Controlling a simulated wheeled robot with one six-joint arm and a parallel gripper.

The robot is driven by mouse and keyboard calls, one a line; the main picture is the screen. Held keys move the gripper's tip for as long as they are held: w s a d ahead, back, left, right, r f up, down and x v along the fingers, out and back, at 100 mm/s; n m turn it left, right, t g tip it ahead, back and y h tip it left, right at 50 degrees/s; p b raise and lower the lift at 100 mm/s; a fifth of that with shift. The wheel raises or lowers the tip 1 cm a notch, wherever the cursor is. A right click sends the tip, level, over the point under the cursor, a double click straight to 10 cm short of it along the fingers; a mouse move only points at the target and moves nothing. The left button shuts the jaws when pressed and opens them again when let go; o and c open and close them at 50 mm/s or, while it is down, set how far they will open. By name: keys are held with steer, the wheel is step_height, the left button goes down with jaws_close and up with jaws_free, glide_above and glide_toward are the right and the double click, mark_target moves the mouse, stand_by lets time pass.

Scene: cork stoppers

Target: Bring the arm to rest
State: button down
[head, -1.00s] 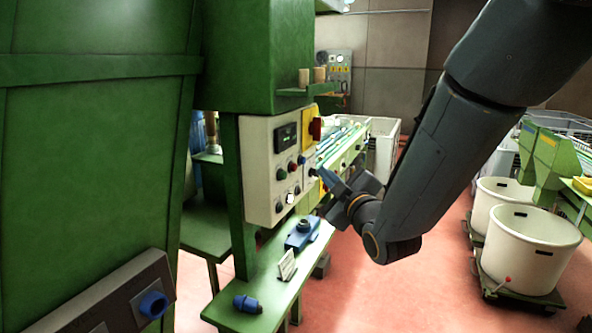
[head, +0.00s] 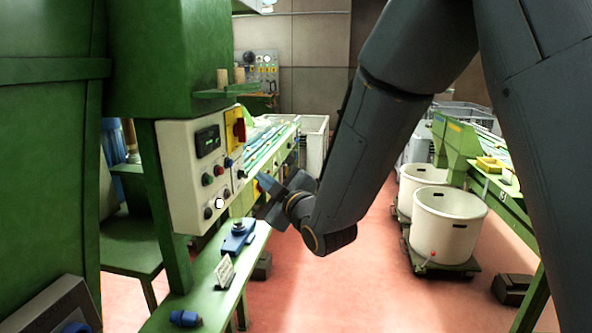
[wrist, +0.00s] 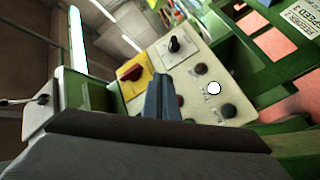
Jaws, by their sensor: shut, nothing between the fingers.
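My gripper (head: 264,186) is shut and empty, held in the air just to the right of the cream control panel (head: 181,190) in the head view. In the wrist view the closed fingers (wrist: 163,98) stand in front of the panel (wrist: 196,62), covering part of it. The panel carries a dark display, several round buttons, a lit white button (head: 219,203) and a red switch on a yellow plate (head: 237,128). I cannot tell the exact gap between fingertips and panel. My arm reaches down from the upper right of the head view.
A green bench (head: 205,283) below the panel holds a blue device (head: 238,238), a small card (head: 224,271) and a blue fitting (head: 186,318). Two corks stand on a green shelf (head: 225,94). White tubs (head: 447,228) stand at right. Red floor between is clear.

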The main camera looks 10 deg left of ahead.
steer(key=s+d+f+m+g+h, duration=0.2)
steer(key=d+f+m+g+h, duration=0.25)
steer(key=d, duration=0.65)
steer(key=s+d+f+m+g+h, duration=0.15)
steer(key=d+f+m+h, duration=0.3)
steer(key=d+f, duration=0.45)
steer(key=s+d+f+m+g+h, duration=0.1)
steer(key=s+d+f+m+g, duration=0.1)
steer(key=s+d, duration=0.5)
steer(key=s+d+f+m+g+h, duration=0.1)
steer(key=s+d+m+g, duration=0.3)
steer(key=s, duration=0.9)
steer(key=d+f+m, duration=0.1)
steer(key=d+m, duration=0.1)
steer(key=d, duration=0.1)
steer(key=shift+s+d+f+g, duration=0.15)
steer(key=shift+s+f+g, duration=0.15)
steer(key=shift+f+g, duration=0.1)
